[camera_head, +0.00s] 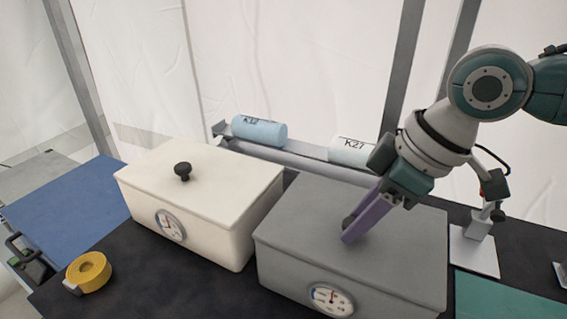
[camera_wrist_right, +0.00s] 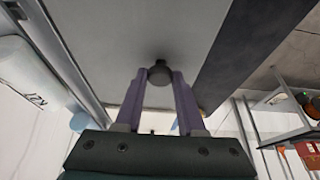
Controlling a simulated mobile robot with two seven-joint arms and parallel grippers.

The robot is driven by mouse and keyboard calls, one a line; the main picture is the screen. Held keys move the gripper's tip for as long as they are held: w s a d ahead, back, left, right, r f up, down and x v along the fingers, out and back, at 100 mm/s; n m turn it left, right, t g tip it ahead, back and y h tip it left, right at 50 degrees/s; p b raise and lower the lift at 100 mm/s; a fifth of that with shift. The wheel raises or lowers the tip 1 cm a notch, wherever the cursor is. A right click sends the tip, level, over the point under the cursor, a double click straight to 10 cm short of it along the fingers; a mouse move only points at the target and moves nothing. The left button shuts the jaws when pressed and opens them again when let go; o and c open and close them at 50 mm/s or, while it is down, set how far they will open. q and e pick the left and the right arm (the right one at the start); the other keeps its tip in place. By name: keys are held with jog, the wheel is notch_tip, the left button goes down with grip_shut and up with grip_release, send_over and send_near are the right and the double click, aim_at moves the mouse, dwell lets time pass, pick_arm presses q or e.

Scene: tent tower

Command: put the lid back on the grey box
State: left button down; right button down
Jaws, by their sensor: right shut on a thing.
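The grey box (camera_head: 280,272) stands on the dark table, with a round dial (camera_head: 331,299) on its front wall. Its grey lid (camera_head: 310,205) lies over the box top, roughly level and lined up with the walls; I cannot tell whether it is fully seated. My right gripper (camera_head: 348,232), with purple fingers, reaches down from the upper right and is shut on the lid's dark knob. In the right wrist view the knob (camera_wrist_right: 160,74) sits between the fingertips (camera_wrist_right: 159,82). My left gripper is not in view.
A cream box (camera_head: 235,190) with a black-knobbed lid stands left of the grey box. A yellow tape roll (camera_head: 88,272) lies at the front left. Behind, a rail holds a blue cylinder (camera_head: 259,130) and a white cylinder (camera_head: 352,151). A white stand (camera_head: 475,248) is at the right.

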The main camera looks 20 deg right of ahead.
jog(key=shift+f, duration=0.1)
jog(key=shift+c, duration=2.2)
grip_release()
jog(key=v, duration=1)
